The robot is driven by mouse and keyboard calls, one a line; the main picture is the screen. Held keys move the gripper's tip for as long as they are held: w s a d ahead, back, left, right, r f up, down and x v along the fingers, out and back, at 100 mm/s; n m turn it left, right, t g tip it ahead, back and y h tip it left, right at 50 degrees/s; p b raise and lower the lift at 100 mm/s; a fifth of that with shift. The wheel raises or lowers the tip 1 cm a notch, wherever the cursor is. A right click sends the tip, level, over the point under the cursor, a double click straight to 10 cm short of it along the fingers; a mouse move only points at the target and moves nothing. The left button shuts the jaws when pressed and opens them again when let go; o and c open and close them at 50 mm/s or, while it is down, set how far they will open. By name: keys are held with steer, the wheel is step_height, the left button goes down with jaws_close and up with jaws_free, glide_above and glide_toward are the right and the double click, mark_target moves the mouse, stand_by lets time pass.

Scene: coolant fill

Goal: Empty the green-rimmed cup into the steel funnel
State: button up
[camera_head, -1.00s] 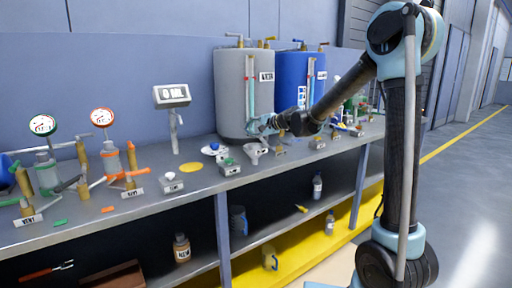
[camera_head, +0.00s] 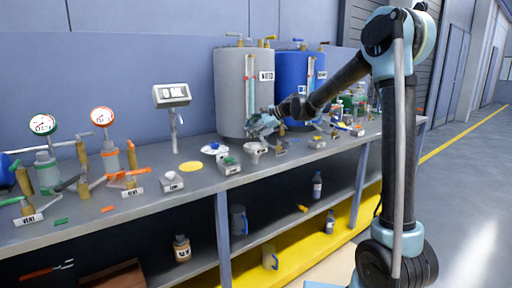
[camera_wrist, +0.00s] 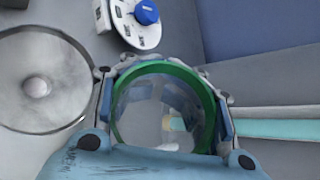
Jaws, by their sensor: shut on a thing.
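The green-rimmed cup (camera_wrist: 208,95) is held between the fingers of my gripper (camera_wrist: 165,108) in the wrist view. Its rim faces the camera and its walls look see-through; I cannot tell how much liquid is in it. The steel funnel (camera_wrist: 62,55) is a wide round bowl to the left of the cup in the wrist view, apart from its rim. In the head view my gripper (camera_head: 262,123) is just above the funnel (camera_head: 254,150), in front of the grey tank. The cup is too small to make out there.
The grey tank (camera_head: 230,85) stands close behind my gripper, with the blue tank (camera_head: 290,75) to its right. A white dial plate with a blue knob (camera_wrist: 147,12) lies near the funnel. Labelled boxes and fittings crowd the bench (camera_head: 205,190). A yellow disc (camera_head: 191,167) lies left.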

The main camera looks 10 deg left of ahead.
steer(key=w+f+m+g, duration=0.1)
steer(key=f, duration=0.1)
steer(key=w+f+m+g, duration=0.1)
steer(key=f, duration=0.1)
steer(key=w+f+m+g+p, duration=0.1)
steer(key=f, duration=0.1)
steer(key=shift+w+a+f+m+g, duration=0.1)
steer(key=shift+w+f+m+g, duration=0.2)
steer(key=shift+f, duration=0.1)
steer(key=shift+w+r+m+g, duration=0.5)
steer(key=shift+r+g, duration=0.1)
steer(key=shift+g, duration=0.1)
steer(key=shift+r, duration=0.1)
stand_by(0.4)
